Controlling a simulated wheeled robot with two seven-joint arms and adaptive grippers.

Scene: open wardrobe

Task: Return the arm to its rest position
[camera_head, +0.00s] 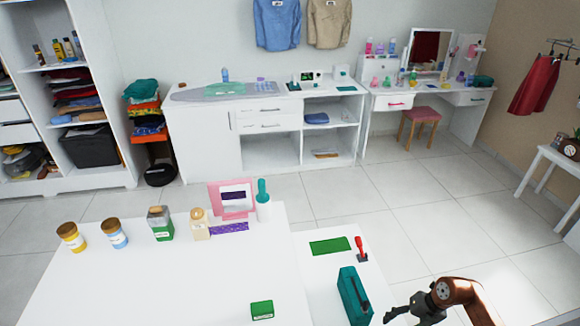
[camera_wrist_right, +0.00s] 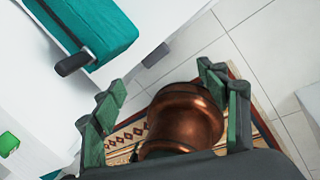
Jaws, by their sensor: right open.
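My right gripper (camera_head: 402,309) is at the lower right of the head view, at the end of my copper-coloured arm. It is just right of the white table's edge, beside the teal case and apart from it. In the right wrist view its dark green fingers stand apart, and the gripper (camera_wrist_right: 163,78) is open with nothing held. A copper-coloured rounded part, matching my arm, shows between and below the fingers. My left gripper is not in view.
The teal case (camera_head: 349,291) stands on the white table (camera_head: 200,290); the case also shows in the wrist view (camera_wrist_right: 105,25). A red-handled tool (camera_head: 361,248) stands behind it. Several jars line the table's left. Tiled floor (camera_head: 450,225) is clear to the right.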

